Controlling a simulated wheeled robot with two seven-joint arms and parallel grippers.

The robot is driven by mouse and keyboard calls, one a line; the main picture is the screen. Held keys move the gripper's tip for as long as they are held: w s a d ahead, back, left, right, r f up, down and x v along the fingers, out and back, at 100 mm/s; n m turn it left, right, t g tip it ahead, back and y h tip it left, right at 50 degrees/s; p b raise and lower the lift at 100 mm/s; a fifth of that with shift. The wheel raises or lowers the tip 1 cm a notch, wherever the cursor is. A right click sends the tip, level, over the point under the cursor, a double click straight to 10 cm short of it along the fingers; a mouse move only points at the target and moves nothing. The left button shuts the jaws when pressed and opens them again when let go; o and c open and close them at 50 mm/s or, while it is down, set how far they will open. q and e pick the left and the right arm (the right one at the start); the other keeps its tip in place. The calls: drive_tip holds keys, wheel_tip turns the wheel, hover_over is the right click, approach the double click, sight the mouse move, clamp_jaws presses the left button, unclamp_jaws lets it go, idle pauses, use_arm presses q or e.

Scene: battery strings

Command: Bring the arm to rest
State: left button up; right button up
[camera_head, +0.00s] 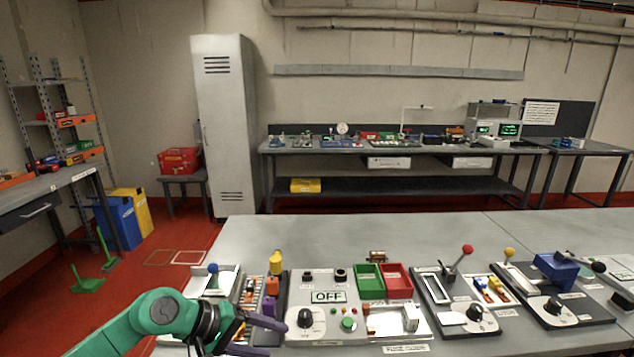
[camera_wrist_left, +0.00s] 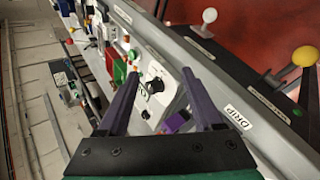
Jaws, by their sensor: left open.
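My left arm (camera_head: 115,332), green with a dark wrist, comes in from the lower left in the head view. Its left gripper (camera_head: 277,339) has two purple fingers spread apart, over the near left part of the workbench (camera_head: 330,235). In the left wrist view the left gripper (camera_wrist_left: 161,74) is open, with nothing held between its fingers. A panel with a black knob (camera_wrist_left: 155,84) shows between and beyond the fingers. A small purple block (camera_wrist_left: 176,122) shows between the fingers, apart from them as far as I can tell. My right gripper is in neither view.
Just right of the gripper is a grey panel with an OFF display (camera_head: 328,296) and a knob (camera_head: 305,318). Further right are a green bin (camera_head: 369,281), a red bin (camera_head: 397,280) and a red-knobbed lever (camera_head: 467,249). The bench's far strip is clear.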

use_arm(q)
drive_tip(key=w+d+r+n+t+h, duration=0.1)
drive_tip(key=d+r+n+t+h, duration=0.45)
drive_tip(key=d+r+n, duration=0.4)
drive_tip(key=w+a+r+n+t+y, duration=0.1)
drive_tip(key=w+a+r+n+t, duration=0.35)
drive_tip(key=n, duration=0.95)
drive_tip(key=s+a+f+n+y, duration=0.2)
drive_tip(key=a+f+n+y, duration=0.5)
drive_tip(key=n, duration=0.7)
drive_tip(key=s+a+f+n+y, duration=0.2)
drive_tip(key=a+f+n+y, duration=0.45)
drive_tip(key=n, duration=0.65)
drive_tip(key=s+a+f+n+g, duration=0.2)
drive_tip(key=s+f+n+g, duration=0.3)
drive_tip(key=s+f+n, duration=0.3)
drive_tip(key=s+a+f+n+g, duration=0.3)
drive_tip(key=s+f+n+g, duration=0.3)
drive_tip(key=s, duration=0.4)
drive_tip(key=s+f, duration=0.2)
drive_tip(key=f, duration=1.1)
drive_tip(key=s+f, duration=0.3)
drive_tip(key=f, duration=1)
drive_tip(key=s+a+f+g, duration=0.1)
drive_tip(key=s+a+f, duration=0.1)
drive_tip(key=s+f, duration=1)
drive_tip(key=s, duration=0.3)
drive_tip(key=shift+s+a+f+m+g, duration=0.2)
drive_tip(key=shift+a+f+m+g, duration=0.1)
drive_tip(key=shift+f+m+g, duration=0.1)
